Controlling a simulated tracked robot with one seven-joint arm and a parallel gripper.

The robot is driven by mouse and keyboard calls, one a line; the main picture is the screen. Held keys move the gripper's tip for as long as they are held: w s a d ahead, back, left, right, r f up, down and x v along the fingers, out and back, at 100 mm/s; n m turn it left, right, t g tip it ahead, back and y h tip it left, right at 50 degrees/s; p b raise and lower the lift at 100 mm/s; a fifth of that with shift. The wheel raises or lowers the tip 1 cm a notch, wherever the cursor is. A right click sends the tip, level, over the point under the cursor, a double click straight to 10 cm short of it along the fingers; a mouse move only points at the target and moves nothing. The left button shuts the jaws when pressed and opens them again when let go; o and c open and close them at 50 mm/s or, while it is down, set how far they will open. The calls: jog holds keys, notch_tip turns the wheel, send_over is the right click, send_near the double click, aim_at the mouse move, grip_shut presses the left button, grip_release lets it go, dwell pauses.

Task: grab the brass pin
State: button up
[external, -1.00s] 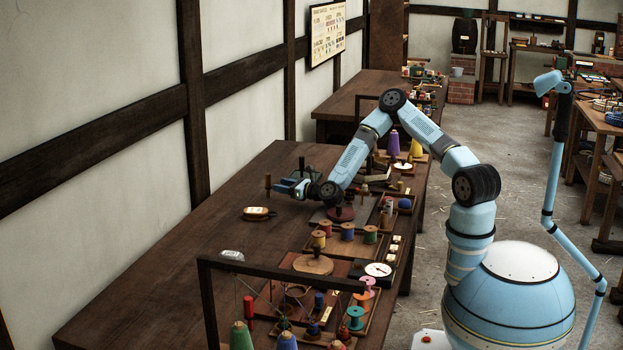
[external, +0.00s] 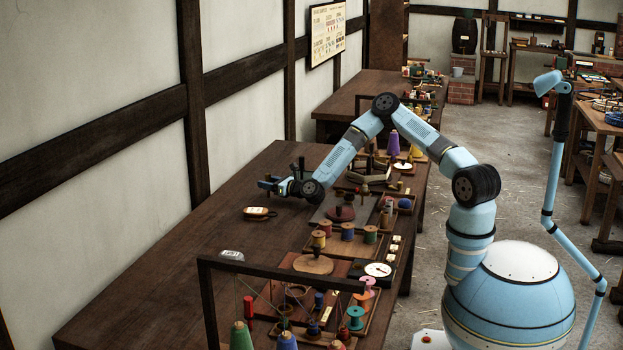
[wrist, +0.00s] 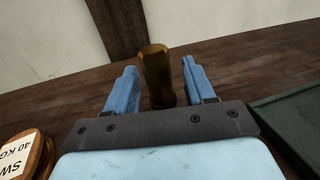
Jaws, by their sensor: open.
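The brass pin (wrist: 157,78) stands upright on the dark table in the wrist view, a dull brown-gold post with a faceted top. My gripper (wrist: 161,70) is open, with one blue finger on each side of it. The pin is between the fingers, and small gaps show on both sides. In the external view my gripper (external: 268,183) is low over the far-left part of the table, pointing toward the wall. The pin is mostly hidden by it there.
A wooden block with a white label (external: 257,212) lies on the table near my gripper; it also shows in the wrist view (wrist: 18,158). A dark green flat-topped thing (wrist: 295,120) is at right. Spools and trays (external: 347,245) crowd the table's right side; its left is mostly clear.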

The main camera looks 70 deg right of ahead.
jog(key=shift+c, duration=0.4)
grip_shut()
jog(key=shift+r, duration=0.15)
